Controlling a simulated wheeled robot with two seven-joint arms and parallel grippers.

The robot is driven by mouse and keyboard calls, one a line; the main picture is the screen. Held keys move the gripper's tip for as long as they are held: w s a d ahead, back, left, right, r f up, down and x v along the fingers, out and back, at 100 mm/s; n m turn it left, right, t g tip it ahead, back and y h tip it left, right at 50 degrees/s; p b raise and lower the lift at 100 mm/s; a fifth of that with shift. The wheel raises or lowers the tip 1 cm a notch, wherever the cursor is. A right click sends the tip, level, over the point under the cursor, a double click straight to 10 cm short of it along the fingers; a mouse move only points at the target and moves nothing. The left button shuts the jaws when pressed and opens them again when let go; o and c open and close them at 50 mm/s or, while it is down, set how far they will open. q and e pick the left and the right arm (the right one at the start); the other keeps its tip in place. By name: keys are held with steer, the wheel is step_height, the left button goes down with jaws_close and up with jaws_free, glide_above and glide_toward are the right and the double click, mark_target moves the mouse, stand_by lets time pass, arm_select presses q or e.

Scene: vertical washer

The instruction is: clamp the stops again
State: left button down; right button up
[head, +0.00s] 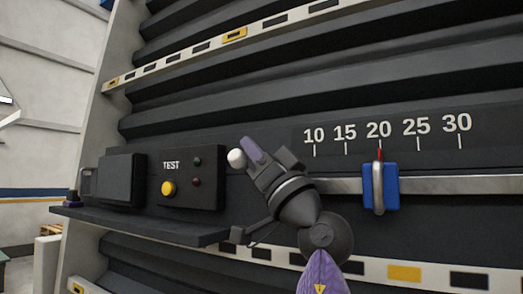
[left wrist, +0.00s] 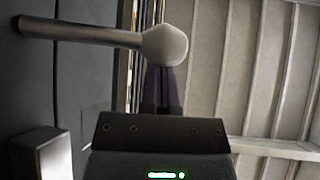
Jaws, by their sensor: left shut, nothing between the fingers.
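A blue stop (head: 390,186) sits on a metal rail (head: 455,184) below a number scale, its red pointer at 20. A grey lever or loop (head: 378,190) stands upright on its front. A white ball knob (head: 237,158) shows left of the scale; in the left wrist view the knob (left wrist: 165,45) caps a metal rod (left wrist: 85,32). My left gripper (head: 250,148) is shut and empty, its purple fingers right beside the knob. In the left wrist view the fingers (left wrist: 163,87) end at the knob; I cannot tell whether they touch. My right gripper is not in view.
A dark box marked TEST (head: 190,178) with a yellow button stands on a shelf (head: 150,224) at left. A dark ribbed wall rises behind, with pale slotted strips (head: 215,42) across it. The area in front of the scale (head: 385,138) is clear.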

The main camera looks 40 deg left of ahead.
arm_select(q)
steer(key=shift+f+n, duration=0.15)
steer(key=shift+n, duration=0.15)
steer(key=shift+s+f+n+g+b, duration=0.2)
steer(key=shift+n+g+b, duration=0.25)
steer(key=shift+n+g, duration=0.2)
steer(key=shift+s+f+n+g+b, duration=0.1)
steer(key=shift+f+n+g+b, duration=0.15)
steer(key=shift+n+g, duration=0.65)
steer(key=n+g, duration=0.1)
steer(key=f+n+g+b, duration=0.1)
steer(key=n+g, duration=0.1)
steer(key=shift+s+d, duration=0.1)
steer(key=shift+s, duration=0.1)
steer(key=w+d+f+n+g+h+b, duration=0.2)
steer(key=d+f+n+g+b, duration=0.3)
steer(key=f, duration=0.6)
steer(key=shift+d+n+g, duration=0.85)
steer(key=shift+n+g, duration=0.4)
steer(key=shift+n, duration=0.3)
